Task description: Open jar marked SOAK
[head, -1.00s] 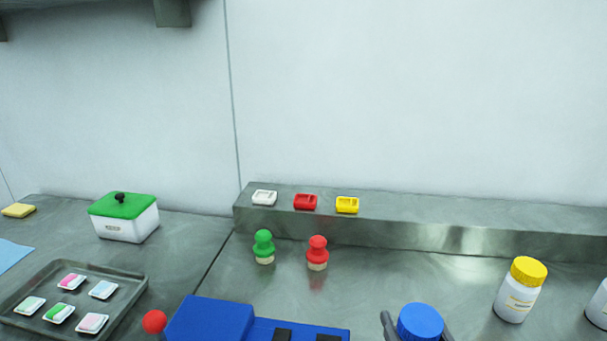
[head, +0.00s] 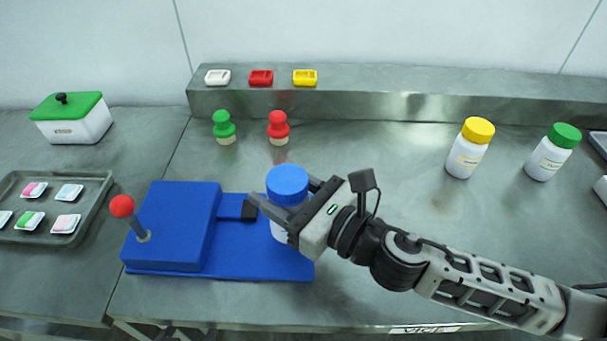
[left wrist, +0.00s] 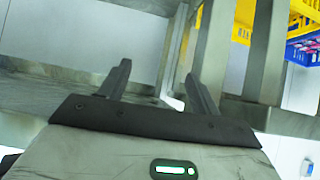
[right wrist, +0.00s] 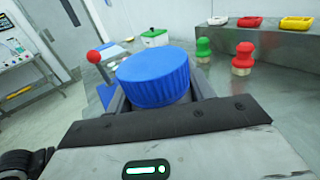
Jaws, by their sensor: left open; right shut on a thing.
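A white jar with a blue lid (head: 287,185) is between the fingers of my right gripper (head: 283,205), which is shut on it. The jar is upright over the flat plate of the blue fixture (head: 180,225); I cannot tell whether it touches the plate. The blue lid fills the middle of the right wrist view (right wrist: 155,77), with my right gripper (right wrist: 158,98) around the jar below it. A yellow-lidded jar (head: 469,148) and a green-lidded jar (head: 552,152) stand at the right. No jar marking is readable. My left gripper (left wrist: 158,88) is open and empty, seen only in the left wrist view.
The fixture has a red-knobbed lever (head: 122,206). Green (head: 224,127) and red (head: 278,128) knobbed pieces stand behind it. A tray (head: 80,235) of packets and a green-lidded box (head: 74,118) are at left. A ledge (head: 400,100) runs along the back. The right-middle counter is clear.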

